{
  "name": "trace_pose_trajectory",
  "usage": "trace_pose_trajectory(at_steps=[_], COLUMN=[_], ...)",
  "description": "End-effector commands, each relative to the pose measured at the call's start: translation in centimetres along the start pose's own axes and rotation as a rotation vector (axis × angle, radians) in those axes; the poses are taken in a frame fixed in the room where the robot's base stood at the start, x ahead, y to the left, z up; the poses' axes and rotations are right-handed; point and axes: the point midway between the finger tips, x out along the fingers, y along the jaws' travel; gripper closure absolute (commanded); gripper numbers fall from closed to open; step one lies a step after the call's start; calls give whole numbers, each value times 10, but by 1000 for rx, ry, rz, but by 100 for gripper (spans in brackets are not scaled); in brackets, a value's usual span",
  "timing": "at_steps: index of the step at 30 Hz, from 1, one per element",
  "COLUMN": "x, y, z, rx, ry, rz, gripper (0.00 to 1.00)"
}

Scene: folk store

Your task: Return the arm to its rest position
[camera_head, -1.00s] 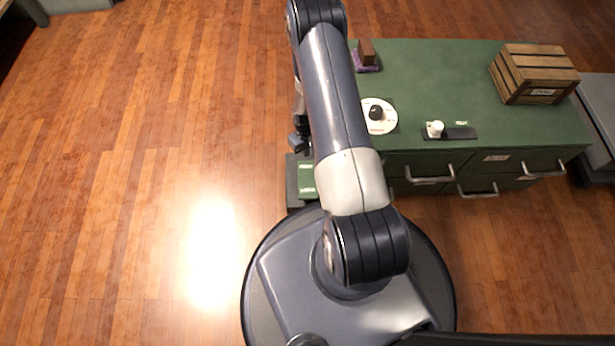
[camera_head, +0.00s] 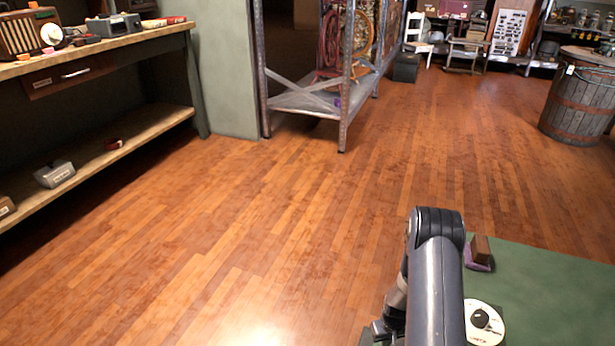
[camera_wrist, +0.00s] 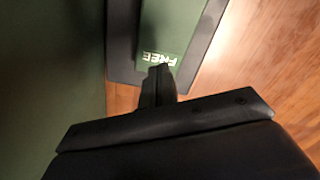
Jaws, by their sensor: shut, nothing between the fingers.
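My arm (camera_head: 437,285) stands folded at the lower right of the head view, beside the left edge of a green-topped counter (camera_head: 545,285). The gripper end is mostly hidden behind the arm there. In the wrist view my gripper (camera_wrist: 160,72) is shut with nothing between its fingers. Its tips point at a green panel with the word FREE (camera_wrist: 175,30) on a dark base, and at this angle I cannot tell whether they touch it.
On the counter are a white disc with a black knob (camera_head: 484,322) and a brown block on a purple base (camera_head: 479,252). A workbench (camera_head: 110,42) stands left, a metal shelf rack (camera_head: 310,103) behind, a barrel (camera_head: 578,103) at far right. The wooden floor between is clear.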

Motion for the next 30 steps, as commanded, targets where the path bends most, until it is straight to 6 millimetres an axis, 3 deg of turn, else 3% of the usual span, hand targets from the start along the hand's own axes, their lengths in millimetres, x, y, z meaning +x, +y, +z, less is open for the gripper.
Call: trace_pose_trajectory(at_steps=[1,3,8,23,30], x=[14,23,34,23,-1], y=[0,0,0,0,0], z=[1,0,0,0,0], rx=[0,0,0,0,0], ry=[-2,-1,0,1,0], rz=[-1,0,0,0,0], gripper=[100,100,100,100,100])
